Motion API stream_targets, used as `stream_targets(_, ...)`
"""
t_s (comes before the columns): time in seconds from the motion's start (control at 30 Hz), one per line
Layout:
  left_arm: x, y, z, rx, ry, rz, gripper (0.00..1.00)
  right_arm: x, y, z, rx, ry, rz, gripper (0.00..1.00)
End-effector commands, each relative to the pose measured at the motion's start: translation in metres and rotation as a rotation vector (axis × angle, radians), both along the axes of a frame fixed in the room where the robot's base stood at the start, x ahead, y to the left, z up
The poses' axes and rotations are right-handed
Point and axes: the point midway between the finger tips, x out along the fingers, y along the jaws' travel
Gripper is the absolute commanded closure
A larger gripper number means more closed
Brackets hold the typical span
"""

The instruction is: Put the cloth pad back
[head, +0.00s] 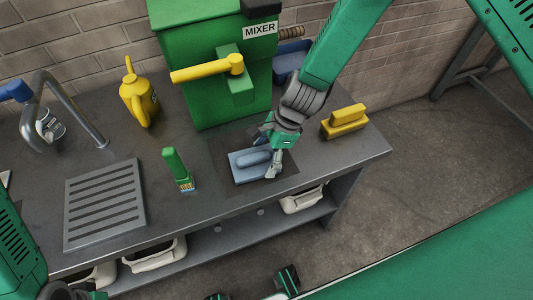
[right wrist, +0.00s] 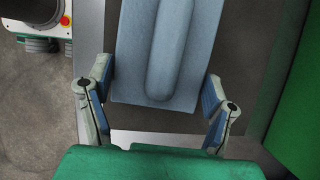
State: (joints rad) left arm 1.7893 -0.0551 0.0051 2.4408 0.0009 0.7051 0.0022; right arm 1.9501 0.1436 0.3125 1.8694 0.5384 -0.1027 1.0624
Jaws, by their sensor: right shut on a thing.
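The cloth pad (head: 240,175) is a flat blue-grey block with a rounded ridge on top. It is over a dark square patch (head: 288,181) near the front of the grey workbench (head: 215,150). My right gripper (head: 270,165) reaches down from above and is shut on the pad. In the right wrist view the pad (right wrist: 130,75) lies between the two fingers of the gripper (right wrist: 155,105), its ridge running lengthwise. I cannot tell whether the pad touches the bench. Only part of my left arm shows at the lower left; its fingers are not seen.
A green mixer (head: 205,80) with a yellow lever (head: 205,69) stands behind the pad. A green-handled brush (head: 178,170) stands to the left, a yellow block (head: 344,122) to the right. A yellow oil can (head: 138,97) and a grate (head: 105,203) are further left. White bins (head: 303,199) sit below.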

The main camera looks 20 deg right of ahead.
Motion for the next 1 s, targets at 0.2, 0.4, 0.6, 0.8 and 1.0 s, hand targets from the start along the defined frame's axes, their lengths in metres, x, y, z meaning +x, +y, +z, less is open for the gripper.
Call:
stream_targets(0.2, 0.0000, 0.0004, 0.0021, 0.001, 0.000, 0.001, 1.00, 0.0001, -0.0019, -0.0031, 0.002, 0.000, -0.001, 0.77)
stream_targets(0.4, 0.0000, 0.0004, 0.0018, 0.001, 0.000, 0.001, 1.00, 0.0000, -0.0042, -0.0035, 0.004, 0.000, -0.001, 0.01)
stream_targets(0.6, 0.0000, 0.0003, 0.0018, 0.000, 0.000, 0.001, 1.00, -0.0001, -0.0039, -0.0036, 0.004, 0.000, 0.000, 0.01)
stream_targets(0.8, 0.0000, 0.0002, 0.0018, 0.000, 0.000, 0.000, 1.00, 0.0000, -0.0022, -0.0032, 0.002, 0.000, 0.000, 0.00)
stream_targets(1.0, 0.0000, 0.0003, 0.0018, 0.000, 0.000, 0.001, 1.00, 0.0000, -0.0014, -0.0030, 0.001, 0.000, 0.001, 0.00)
